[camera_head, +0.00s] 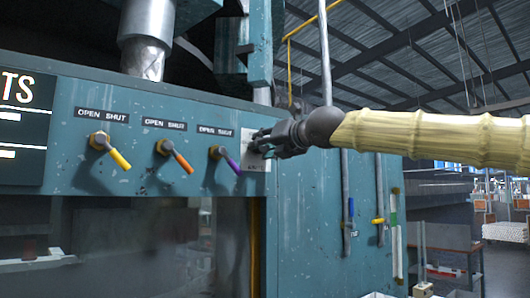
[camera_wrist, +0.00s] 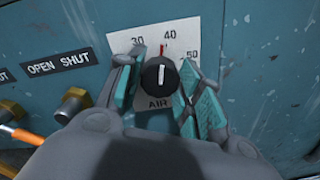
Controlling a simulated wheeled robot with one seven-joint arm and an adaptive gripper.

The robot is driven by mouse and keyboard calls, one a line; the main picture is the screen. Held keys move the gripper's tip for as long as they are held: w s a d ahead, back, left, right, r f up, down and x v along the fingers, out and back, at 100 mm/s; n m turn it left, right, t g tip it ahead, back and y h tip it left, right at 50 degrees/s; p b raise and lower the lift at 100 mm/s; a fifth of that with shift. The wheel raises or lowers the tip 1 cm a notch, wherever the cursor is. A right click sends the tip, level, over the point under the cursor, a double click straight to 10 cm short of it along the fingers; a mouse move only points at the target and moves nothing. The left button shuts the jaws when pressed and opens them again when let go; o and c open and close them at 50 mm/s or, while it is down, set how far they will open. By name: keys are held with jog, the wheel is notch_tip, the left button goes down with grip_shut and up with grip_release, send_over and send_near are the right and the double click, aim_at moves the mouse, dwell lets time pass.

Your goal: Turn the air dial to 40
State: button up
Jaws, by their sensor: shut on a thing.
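The air dial is a black round knob (camera_wrist: 160,76) on a white scale plate (camera_wrist: 197,38), seen in the wrist view. The plate shows 30, 40 and 50, with AIR below the knob. The knob's white line points nearly straight up, between 30 and 40 and closer to 40. A thin red mark stands just above the knob, left of the 40. My gripper (camera_wrist: 162,82) has its teal-padded fingers closed on either side of the knob. In the head view my gripper (camera_head: 262,143) covers the knob, and part of the plate (camera_head: 255,183) shows below it.
Left of the dial on the teal panel (camera_head: 290,215) are valves with purple (camera_head: 233,166), orange (camera_head: 183,163) and yellow (camera_head: 121,160) handles, labelled OPEN SHUT. The purple one is close to my gripper. Pipes with blue and yellow handles run down the panel at right.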

jog(key=shift+d+r+m+b, duration=0.15)
jog(key=shift+m+b, duration=0.4)
jog(key=shift+m, duration=0.35)
jog(key=o, duration=1)
jog(key=shift+w, duration=0.1)
jog(key=shift+o, duration=0.2)
jog(key=v, duration=1.2)
jog(key=shift+d, duration=0.1)
